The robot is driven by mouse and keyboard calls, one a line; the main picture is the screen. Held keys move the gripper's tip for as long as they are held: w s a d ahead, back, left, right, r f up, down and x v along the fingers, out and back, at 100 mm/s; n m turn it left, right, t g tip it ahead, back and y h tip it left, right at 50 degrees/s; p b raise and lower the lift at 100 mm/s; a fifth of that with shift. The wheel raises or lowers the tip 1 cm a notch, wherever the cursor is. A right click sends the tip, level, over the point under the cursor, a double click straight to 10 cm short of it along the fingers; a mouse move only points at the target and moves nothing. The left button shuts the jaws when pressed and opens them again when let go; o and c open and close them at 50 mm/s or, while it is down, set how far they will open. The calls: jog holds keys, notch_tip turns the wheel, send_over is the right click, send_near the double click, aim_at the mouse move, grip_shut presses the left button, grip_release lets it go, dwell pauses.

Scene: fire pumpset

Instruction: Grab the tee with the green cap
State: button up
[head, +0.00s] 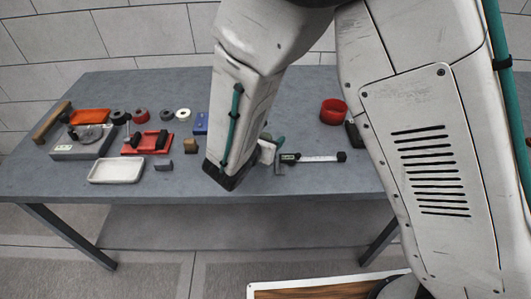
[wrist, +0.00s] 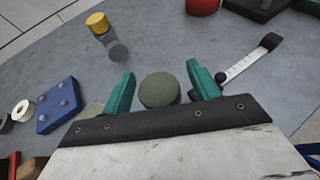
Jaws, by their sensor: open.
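A round, dull green cap (wrist: 159,90) shows from above in the wrist view, between the two teal fingers of my gripper (wrist: 161,72). The fingers are spread, with a visible gap on each side of the cap. The body of the tee under the cap is hidden by the cap and my gripper. In the head view my arm covers most of this spot, and only small teal and white parts show beside its end, too small to tell apart.
A caliper (wrist: 250,60) lies right of the fingers. A blue plate with bolts (wrist: 58,105) and a yellow-topped piece (wrist: 97,23) are on the left. A red cylinder (head: 333,111) stands farther back. A white tray (head: 117,170) sits at the table's front left.

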grip_shut()
